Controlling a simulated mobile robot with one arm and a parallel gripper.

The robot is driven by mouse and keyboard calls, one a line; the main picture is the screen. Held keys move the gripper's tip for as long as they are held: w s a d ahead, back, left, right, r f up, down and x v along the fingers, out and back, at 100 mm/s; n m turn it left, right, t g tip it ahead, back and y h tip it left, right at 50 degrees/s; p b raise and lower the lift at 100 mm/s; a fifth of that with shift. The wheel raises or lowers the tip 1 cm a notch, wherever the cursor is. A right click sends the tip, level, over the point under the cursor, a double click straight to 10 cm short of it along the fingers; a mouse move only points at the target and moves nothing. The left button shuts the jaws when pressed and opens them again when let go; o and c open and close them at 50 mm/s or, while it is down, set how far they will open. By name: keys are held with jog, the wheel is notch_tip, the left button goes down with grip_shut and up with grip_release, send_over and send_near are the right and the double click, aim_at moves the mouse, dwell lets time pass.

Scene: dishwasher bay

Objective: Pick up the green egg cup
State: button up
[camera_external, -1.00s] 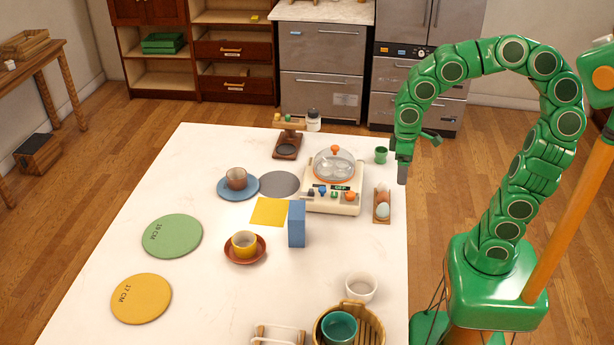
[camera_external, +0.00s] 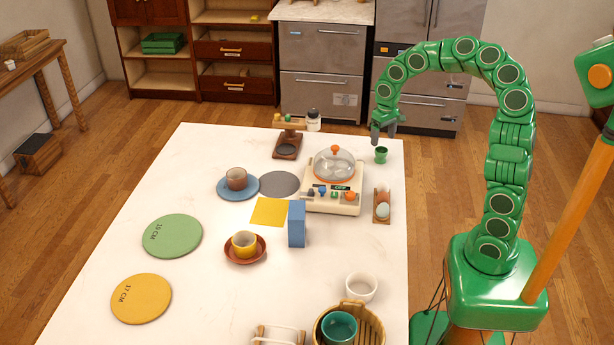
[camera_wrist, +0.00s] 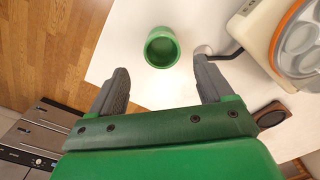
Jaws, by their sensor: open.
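The green egg cup (camera_external: 381,155) stands upright near the far right corner of the white table. In the wrist view the egg cup (camera_wrist: 162,47) is ahead of the fingertips, about midway between them, with its opening visible. My gripper (camera_external: 384,136) is open and empty just above the egg cup in the outside view. In the wrist view the two dark fingers of my gripper (camera_wrist: 160,80) are spread apart, and neither is seen touching the cup.
An egg cooker (camera_external: 332,200) with a clear lid stands left of the egg cup. A wooden egg holder (camera_external: 381,212) with a pale egg is nearer the camera. A brown scale-like stand (camera_external: 287,148) and a jar (camera_external: 314,122) stand at the back. The table edge is close on the right.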

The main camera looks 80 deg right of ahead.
aim_at(381, 155)
jog(key=shift+a+f, duration=0.15)
jog(key=shift+f, duration=1.75)
jog(key=shift+a+f, duration=0.1)
jog(key=shift+f, duration=1.8)
jog(key=c, duration=1.1)
